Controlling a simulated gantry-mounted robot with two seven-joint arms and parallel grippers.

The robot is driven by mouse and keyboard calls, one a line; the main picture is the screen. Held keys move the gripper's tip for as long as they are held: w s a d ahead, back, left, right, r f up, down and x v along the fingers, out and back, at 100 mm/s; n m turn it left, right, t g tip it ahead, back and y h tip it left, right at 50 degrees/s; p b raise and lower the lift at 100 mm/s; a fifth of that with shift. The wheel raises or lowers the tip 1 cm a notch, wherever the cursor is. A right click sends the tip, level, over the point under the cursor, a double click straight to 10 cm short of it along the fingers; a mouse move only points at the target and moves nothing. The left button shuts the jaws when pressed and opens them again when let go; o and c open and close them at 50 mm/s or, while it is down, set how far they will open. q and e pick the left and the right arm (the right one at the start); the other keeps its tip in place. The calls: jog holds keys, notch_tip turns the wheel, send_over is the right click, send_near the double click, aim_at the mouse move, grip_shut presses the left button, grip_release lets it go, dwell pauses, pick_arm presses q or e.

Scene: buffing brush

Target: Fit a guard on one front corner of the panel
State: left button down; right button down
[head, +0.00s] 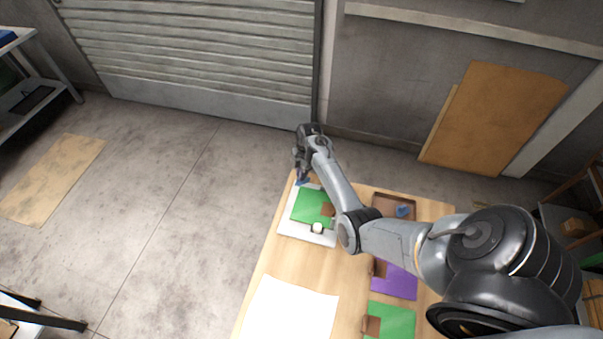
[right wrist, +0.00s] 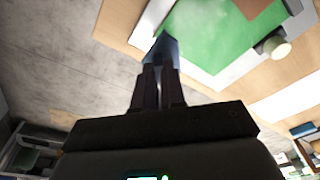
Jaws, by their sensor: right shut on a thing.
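The green panel (head: 309,205) lies on a white base (head: 290,228) at the table's far left corner. It also shows in the right wrist view (right wrist: 208,38). My right gripper (head: 302,177) is shut on a small blue guard (right wrist: 166,48), near the panel's far left corner in the head view. The guard also shows in the head view (head: 301,183). In the wrist view it overlaps the white base's edge beside the green corner; I cannot tell whether it touches. A brown piece (head: 327,209) sits at the panel's right edge. My left gripper is out of view.
A cream knob (head: 317,228) stands at the base's near side. A brown tray (head: 380,204) with a blue piece (head: 403,211), a purple panel (head: 400,284) and another green panel (head: 397,318) lie right. A white sheet (head: 290,310) lies nearer on the wooden table (head: 258,285).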

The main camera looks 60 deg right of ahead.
jog(key=shift+f+b, duration=1.7)
jog(key=shift+f, duration=0.55)
jog(key=shift+p, duration=0.3)
jog(key=shift+p, duration=0.35)
jog(key=shift+f, duration=0.4)
dwell(0.6)
dwell(0.5)
jog(key=shift+f, duration=0.2)
dwell(0.6)
